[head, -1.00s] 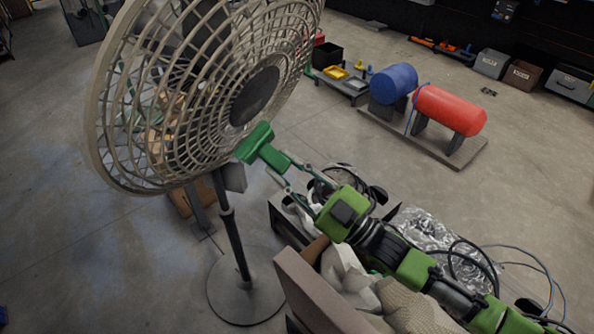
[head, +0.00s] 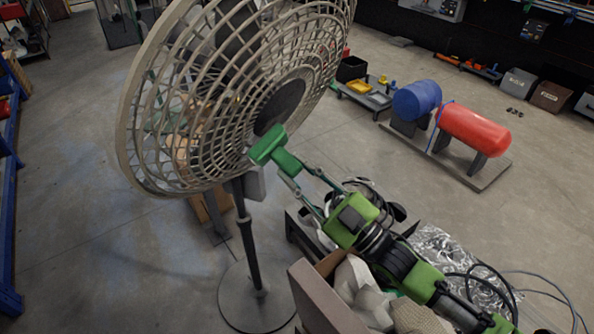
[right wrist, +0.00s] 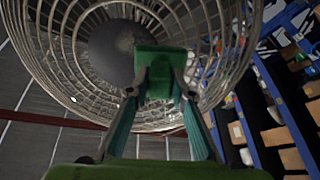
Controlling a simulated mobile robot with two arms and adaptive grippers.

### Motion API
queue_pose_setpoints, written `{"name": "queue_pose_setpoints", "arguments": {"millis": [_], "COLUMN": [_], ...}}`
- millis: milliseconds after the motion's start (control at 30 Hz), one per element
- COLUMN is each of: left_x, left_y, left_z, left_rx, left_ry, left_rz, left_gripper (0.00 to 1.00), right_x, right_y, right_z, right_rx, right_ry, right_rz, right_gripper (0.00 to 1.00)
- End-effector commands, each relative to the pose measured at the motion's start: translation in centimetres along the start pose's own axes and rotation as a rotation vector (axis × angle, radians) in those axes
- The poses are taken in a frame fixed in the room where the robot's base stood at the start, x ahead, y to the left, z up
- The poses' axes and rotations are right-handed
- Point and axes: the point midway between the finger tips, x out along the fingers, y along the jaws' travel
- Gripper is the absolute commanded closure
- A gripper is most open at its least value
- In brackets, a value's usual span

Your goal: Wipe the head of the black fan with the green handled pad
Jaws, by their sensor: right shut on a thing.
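The fan (head: 215,110) stands on a dark pole and round base. Its wire cage looks beige-grey, with a dark hub (head: 282,105) in the middle. My right gripper (head: 290,170) is shut on the green handled pad (head: 268,146) and holds it at the lower front of the cage, close to the hub. In the right wrist view the pad (right wrist: 159,62) is between the fingertips (right wrist: 159,85), in front of the cage (right wrist: 75,60). I cannot tell whether the pad touches the wires. My left gripper is not in view.
A box with crumpled packing (head: 345,295) and a low cart with clear plastic wrap (head: 445,255) lie under my right arm. Red (head: 472,130) and blue tanks (head: 417,100) stand on a pallet behind. Floor at left is clear up to a blue shelf (head: 8,200).

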Motion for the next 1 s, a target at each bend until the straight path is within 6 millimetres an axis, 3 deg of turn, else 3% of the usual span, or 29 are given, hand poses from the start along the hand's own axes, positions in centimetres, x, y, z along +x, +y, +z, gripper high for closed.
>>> {"name": "queue_pose_setpoints", "arguments": {"millis": [1000], "left_x": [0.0], "left_y": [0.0], "left_z": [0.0], "left_rx": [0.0], "left_ry": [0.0], "left_rz": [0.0], "left_gripper": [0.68], "right_x": [2.0], "right_y": [0.0], "right_z": [0.0], "right_rx": [0.0], "right_ry": [0.001], "right_rz": [0.0], "right_gripper": [0.95]}}
